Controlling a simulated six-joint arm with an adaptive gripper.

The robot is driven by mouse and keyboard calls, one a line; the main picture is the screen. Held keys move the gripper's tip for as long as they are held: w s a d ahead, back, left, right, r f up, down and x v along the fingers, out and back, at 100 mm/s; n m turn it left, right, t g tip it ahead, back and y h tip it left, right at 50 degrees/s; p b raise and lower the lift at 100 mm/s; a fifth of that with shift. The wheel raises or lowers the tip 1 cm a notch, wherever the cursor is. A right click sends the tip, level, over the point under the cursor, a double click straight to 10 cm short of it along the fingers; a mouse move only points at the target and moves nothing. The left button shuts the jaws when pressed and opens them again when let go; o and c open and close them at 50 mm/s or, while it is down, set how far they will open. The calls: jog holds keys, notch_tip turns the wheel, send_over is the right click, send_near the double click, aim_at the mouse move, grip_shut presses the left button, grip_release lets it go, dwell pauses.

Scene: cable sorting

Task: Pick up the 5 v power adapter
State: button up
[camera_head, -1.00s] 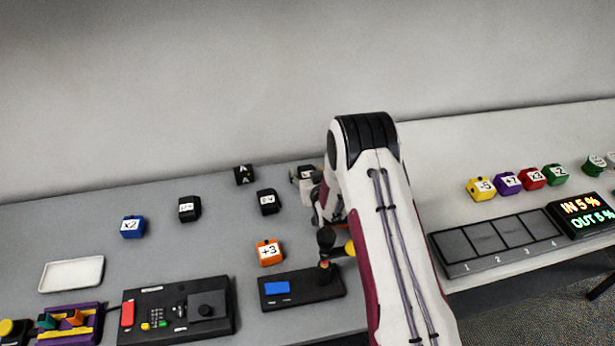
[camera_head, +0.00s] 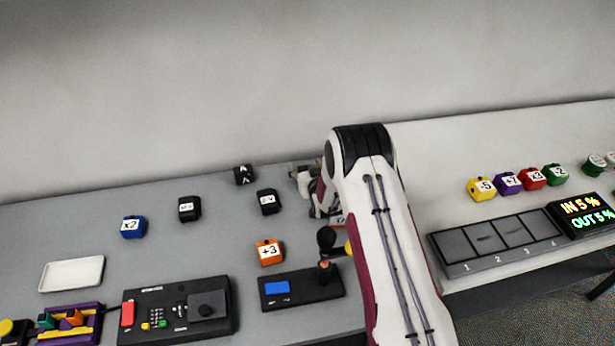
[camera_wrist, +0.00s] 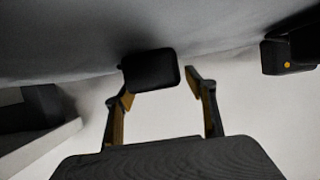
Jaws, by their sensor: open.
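Several black labelled blocks stand on the grey table; their labels are too small to read, so I cannot tell which is the 5 V power adapter. They include one at left (camera_head: 189,208), one nearer my arm (camera_head: 267,202) and one at the back (camera_head: 244,175). My gripper (camera_wrist: 157,84) is open in the wrist view, its fingers spread. A plain black block (camera_wrist: 152,70) shows between and just beyond the fingertips; I cannot tell if they touch it. In the head view my gripper (camera_head: 303,182) is partly hidden by my arm.
Another black block with a yellow dot (camera_wrist: 290,52) lies to the right in the wrist view. An orange +3 block (camera_head: 269,252), a blue x2 block (camera_head: 133,227) and a black device with a lever (camera_head: 300,288) stand nearby. A white tray (camera_head: 72,273) is at left.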

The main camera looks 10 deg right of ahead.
aim_at(306, 168)
jog(key=shift+c, duration=0.5)
jog(key=c, duration=1.2)
jog(key=shift+c, duration=0.2)
jog(key=shift+r, duration=0.15)
notch_tip(306, 168, up, 10)
